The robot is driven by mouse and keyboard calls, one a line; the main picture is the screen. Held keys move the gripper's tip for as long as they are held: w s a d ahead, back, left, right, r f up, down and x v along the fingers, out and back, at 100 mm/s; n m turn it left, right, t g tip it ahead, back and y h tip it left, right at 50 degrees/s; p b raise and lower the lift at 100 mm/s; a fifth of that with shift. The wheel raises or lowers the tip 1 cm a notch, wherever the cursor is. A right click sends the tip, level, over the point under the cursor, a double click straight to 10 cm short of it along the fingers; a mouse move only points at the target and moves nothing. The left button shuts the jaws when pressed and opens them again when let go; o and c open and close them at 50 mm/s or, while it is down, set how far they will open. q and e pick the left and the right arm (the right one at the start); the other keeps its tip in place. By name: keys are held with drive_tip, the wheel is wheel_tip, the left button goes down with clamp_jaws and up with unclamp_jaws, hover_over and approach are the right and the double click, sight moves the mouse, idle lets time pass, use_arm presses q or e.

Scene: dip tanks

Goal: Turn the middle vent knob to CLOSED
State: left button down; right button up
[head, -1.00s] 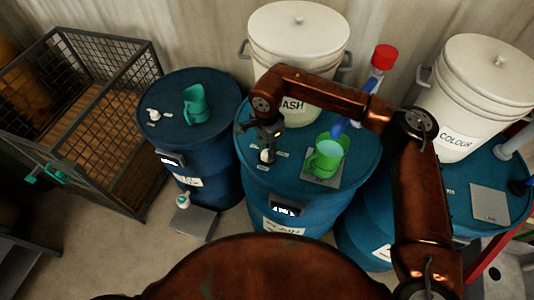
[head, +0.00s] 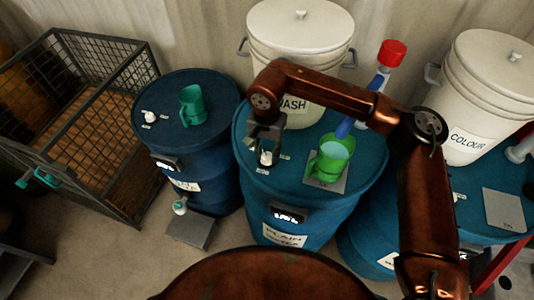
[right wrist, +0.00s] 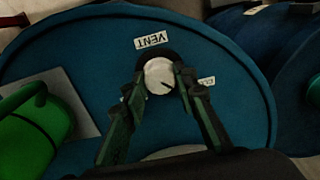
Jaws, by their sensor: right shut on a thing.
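The middle vent knob (head: 266,158) is a small white round knob on top of the middle blue drum (head: 262,208). It also shows in the right wrist view (right wrist: 158,73), with a dark pointer line toward the lower right. A VENT label (right wrist: 151,40) lies above it there. A partly hidden label (right wrist: 207,80), with only its first letters showing, lies to its right. My right gripper (head: 266,153) points down over the drum, its fingers shut on the knob from both sides.
A green jug (head: 331,157) stands on a grey plate close right of the knob. A white WASH bucket (head: 301,50) stands behind. A left drum (head: 185,100) carries another white knob and a teal jug (head: 194,105). A wire cage (head: 85,115) stands far left.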

sight(267, 156)
idle(0.4)
drive_tip(key=o, duration=1.2)
drive_tip(key=shift+c, duration=0.2)
wheel_tip(267, 156, up, 12)
